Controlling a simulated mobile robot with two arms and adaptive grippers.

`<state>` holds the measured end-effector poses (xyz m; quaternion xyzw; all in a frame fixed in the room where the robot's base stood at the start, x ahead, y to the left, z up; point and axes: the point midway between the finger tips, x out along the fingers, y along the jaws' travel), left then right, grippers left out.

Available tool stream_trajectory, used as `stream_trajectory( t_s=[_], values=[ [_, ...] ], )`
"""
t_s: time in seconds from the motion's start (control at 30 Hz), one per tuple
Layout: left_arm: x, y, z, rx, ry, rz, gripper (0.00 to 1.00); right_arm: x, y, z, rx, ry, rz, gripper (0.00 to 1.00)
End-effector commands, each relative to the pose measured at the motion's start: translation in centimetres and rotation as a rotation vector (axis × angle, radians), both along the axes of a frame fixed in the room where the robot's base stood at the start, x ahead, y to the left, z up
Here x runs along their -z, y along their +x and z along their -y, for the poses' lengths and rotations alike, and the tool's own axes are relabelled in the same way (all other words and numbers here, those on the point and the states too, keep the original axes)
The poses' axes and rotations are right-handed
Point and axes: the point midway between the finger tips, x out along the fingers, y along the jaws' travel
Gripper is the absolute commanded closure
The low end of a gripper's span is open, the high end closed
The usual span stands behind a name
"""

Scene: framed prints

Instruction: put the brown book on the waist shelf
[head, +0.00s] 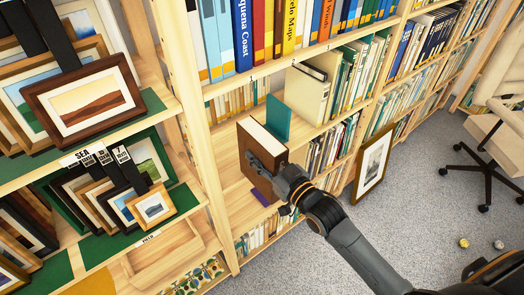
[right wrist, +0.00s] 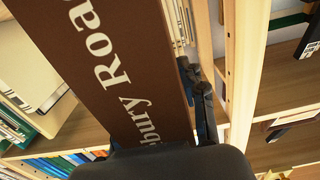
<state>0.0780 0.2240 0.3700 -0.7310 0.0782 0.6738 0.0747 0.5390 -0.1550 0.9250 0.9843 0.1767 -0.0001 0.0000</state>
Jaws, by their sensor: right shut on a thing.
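The brown book (head: 257,173) is upright and slightly tilted at the front of the bookcase, with its pale page block facing up. My right gripper (head: 264,163) is shut on it from the front. In the right wrist view the brown book (right wrist: 110,60) shows white lettering ending in "bury Road", and a dark finger of the right gripper (right wrist: 203,100) lies along its edge. A wooden shelf (head: 225,140) with a teal bookend (head: 278,118) is behind the book. Whether the book touches a shelf board cannot be told. My left gripper is out of view.
Cream and green books (head: 310,92) stand right of the bookend. A wooden upright (head: 195,130) is close on the left, with framed prints (head: 85,105) beyond it. A framed print (head: 374,165) leans on the bookcase at floor level. A purple item (head: 265,195) lies below the book.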

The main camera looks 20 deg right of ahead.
Motion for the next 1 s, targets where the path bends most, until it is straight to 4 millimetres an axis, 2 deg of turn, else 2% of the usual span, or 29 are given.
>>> stream_trajectory(
  t_s=[0.37,0.63,1.0],
  values=[
    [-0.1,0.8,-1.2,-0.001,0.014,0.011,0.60,-0.4,0.2,0.0,-0.003,0.004,0.007,1.00],
    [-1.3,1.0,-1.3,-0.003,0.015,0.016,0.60,-0.6,-0.1,0.2,0.000,0.000,0.001,1.00],
    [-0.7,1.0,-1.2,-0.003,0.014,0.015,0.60,-0.4,2.6,-0.9,0.000,0.002,0.003,1.00]
  ],
)
